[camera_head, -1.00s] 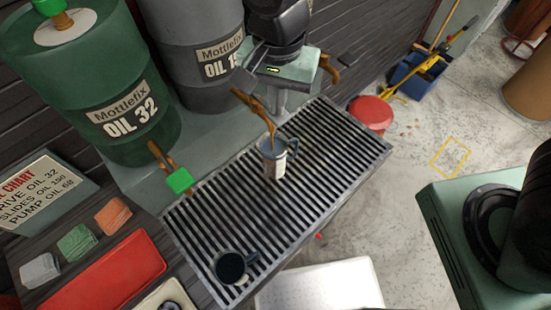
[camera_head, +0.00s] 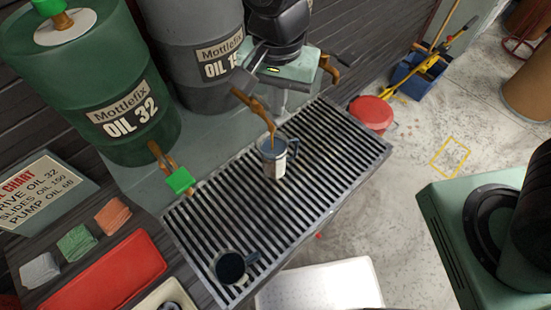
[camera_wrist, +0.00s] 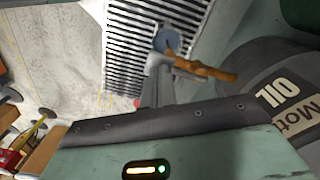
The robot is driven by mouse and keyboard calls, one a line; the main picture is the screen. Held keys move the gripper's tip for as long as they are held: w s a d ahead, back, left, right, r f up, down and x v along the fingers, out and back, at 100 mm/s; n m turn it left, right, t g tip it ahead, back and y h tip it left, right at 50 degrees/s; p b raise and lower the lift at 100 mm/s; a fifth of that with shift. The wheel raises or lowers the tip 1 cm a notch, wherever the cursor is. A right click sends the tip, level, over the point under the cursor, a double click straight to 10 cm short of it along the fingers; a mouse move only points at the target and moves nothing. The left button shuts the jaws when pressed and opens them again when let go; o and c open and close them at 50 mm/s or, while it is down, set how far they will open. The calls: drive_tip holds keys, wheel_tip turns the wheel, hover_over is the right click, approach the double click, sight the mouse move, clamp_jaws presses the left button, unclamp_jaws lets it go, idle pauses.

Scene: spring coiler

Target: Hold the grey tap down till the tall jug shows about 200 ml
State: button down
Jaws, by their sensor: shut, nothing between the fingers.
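The grey tap, a brass tap (camera_head: 256,106) with a dark grey lever (camera_head: 246,80), is on the grey OIL 150 drum (camera_head: 205,78). A thin brown stream runs from its spout into the tall jug (camera_head: 272,160). The jug stands upright on the slatted grate; its level is too small to read. My gripper (camera_head: 279,104) is shut and empty, pointing down at the tap. The wrist view shows its closed fingers (camera_wrist: 158,68) beside the brass tap (camera_wrist: 208,70), with the jug (camera_wrist: 166,40) beyond. Whether the fingertips touch the lever is hidden.
Another brass tap (camera_head: 329,69) is at the right. A dark jug (camera_head: 231,266) stands at the grate's (camera_head: 330,150) near end. The grate between the jugs is clear.

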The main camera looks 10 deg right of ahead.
wheel_tip(320, 180, up, 7)
drive_tip(key=p, duration=0.6)
idle(0.3)
drive_tip(key=s+d+f+n+b, duration=0.3)
drive_tip(key=s+d+n+b, duration=0.5)
drive_tip(key=s+n, duration=0.3)
drive_tip(key=shift+s+f+n+y+b, duration=0.15)
drive_tip(key=shift+f+n+y+b, duration=0.2)
drive_tip(key=shift+n, duration=0.65)
idle(1.5)
